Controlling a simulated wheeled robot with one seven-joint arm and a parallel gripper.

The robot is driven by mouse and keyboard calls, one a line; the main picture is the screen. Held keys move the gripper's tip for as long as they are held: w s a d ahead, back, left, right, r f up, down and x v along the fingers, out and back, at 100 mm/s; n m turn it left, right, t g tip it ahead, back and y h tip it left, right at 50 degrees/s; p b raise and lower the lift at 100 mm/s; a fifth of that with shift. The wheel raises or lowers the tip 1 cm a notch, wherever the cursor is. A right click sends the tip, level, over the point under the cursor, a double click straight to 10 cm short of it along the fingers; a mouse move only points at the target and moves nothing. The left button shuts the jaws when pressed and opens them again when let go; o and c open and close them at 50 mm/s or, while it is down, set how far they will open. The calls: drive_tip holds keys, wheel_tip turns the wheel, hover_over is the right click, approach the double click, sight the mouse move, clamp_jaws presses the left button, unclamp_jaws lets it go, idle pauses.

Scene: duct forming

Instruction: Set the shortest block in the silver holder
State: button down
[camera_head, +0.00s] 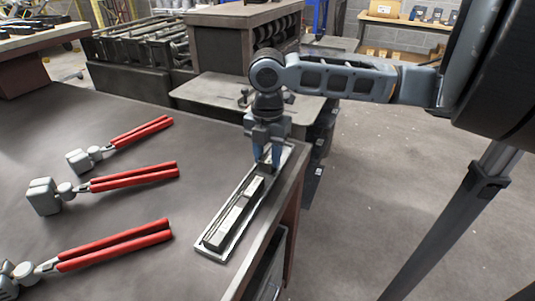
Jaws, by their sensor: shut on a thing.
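The silver holder (210,247) is a long narrow tray lying near the right edge of the table. Pale grey blocks lie in a row along it, with a longer one (229,227) at the near end and a shorter one (254,189) farther up. My gripper (266,160) points down over the far part of the holder. Its blue fingers are shut on a small block (266,168), mostly hidden between and below the fingertips. I cannot tell whether that block touches the holder floor.
Several red-handled tools (130,178) lie on the left of the dark table (120,213). The table's right edge runs close beside the holder. Behind stand a low bench (215,92) and dark racks (135,50). The floor at right is open.

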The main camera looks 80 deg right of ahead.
drive_tip(key=c, duration=0.6)
unclamp_jaws()
drive_tip(key=shift+r, duration=3.95)
drive_tip(key=shift+w, duration=0.1)
